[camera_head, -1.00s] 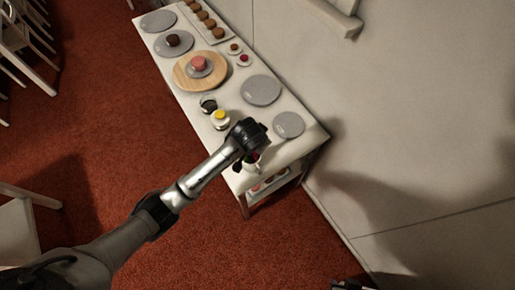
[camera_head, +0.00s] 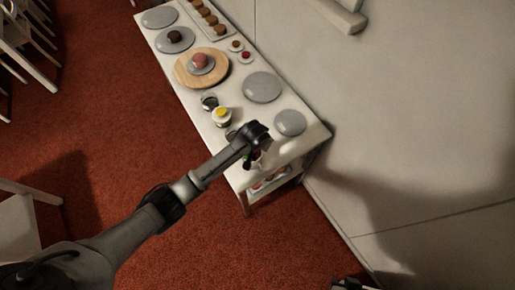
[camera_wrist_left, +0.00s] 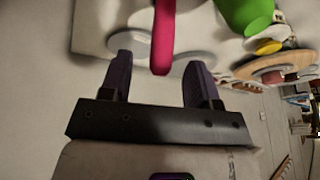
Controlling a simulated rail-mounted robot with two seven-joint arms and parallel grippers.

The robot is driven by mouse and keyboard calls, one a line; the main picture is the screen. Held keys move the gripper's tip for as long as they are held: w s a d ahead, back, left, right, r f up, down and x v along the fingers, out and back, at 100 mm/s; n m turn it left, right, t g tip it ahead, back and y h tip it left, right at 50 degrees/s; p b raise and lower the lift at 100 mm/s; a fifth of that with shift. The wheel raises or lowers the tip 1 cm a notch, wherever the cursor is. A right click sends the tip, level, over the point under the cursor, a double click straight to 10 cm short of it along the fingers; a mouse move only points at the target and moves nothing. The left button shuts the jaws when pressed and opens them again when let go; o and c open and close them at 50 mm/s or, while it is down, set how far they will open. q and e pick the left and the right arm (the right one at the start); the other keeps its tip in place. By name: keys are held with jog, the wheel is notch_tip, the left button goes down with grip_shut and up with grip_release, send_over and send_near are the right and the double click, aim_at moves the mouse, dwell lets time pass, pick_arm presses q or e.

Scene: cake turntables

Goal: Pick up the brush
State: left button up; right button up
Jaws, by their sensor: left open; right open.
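The brush (camera_wrist_left: 163,32) shows in the left wrist view as a bright pink handle, its end hanging between the two fingertips. My left gripper (camera_wrist_left: 160,66) is open around the handle end, with a gap on both sides, so it does not appear to grip it. The brush's other end is cut off by the frame. In the head view my left wrist covers most of this spot, above the near end of the white table (camera_head: 232,176). My right gripper (camera_head: 352,284) shows only as a small dark piece at the bottom edge.
In the left wrist view a green container (camera_wrist_left: 246,14) is at upper right. Grey plates (camera_head: 290,123), a wooden turntable (camera_head: 186,76) and a jar with yellow contents (camera_head: 222,116) stand on the table. A wall (camera_head: 400,130) borders its right side.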

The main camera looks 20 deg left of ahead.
pick_arm(q)
jog(key=shift+x, duration=2.35)
jog(key=shift+w, duration=0.1)
